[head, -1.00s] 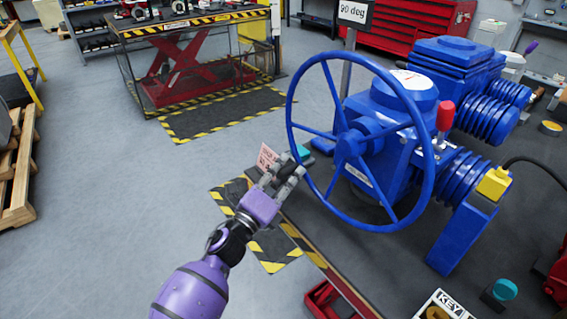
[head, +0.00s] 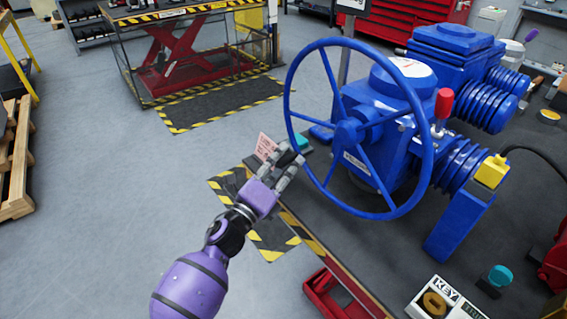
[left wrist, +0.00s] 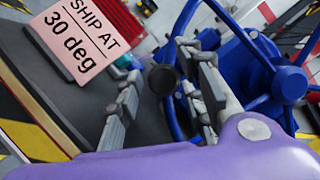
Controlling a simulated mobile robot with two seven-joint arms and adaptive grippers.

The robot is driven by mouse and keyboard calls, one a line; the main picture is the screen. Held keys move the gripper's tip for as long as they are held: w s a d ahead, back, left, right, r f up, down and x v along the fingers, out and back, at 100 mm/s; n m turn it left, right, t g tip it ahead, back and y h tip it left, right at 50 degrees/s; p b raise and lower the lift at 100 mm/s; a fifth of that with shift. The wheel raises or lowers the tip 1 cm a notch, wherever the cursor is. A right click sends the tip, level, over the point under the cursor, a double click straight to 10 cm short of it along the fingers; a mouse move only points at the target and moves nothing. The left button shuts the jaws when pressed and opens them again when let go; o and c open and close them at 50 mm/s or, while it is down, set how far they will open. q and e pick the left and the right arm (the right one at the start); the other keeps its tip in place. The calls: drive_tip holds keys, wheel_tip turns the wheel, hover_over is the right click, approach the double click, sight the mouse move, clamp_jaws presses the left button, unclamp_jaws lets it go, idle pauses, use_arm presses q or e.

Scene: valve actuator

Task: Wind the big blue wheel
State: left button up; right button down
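The big blue wheel (head: 427,160), a spoked handwheel, stands upright on the near side of the blue valve actuator (head: 385,105). It shows in part in the left wrist view (left wrist: 290,82). My left gripper (head: 285,160) is just left of the wheel's lower left rim, its fingers pointing toward it. In the left wrist view the fingers (left wrist: 165,95) are spread apart. A dark round knob (left wrist: 162,80) shows between them by the rim; I cannot tell whether they touch it. My right gripper is not in view.
A pink card (left wrist: 76,38) reading "SHIP AT 30 deg" stands beside my left gripper. A red-handled lever (head: 443,103) rises behind the wheel. A box marked KEY (head: 445,294) sits at the table's front. Open floor lies to the left.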

use_arm(q)
drive_tip(key=v, duration=1.2)
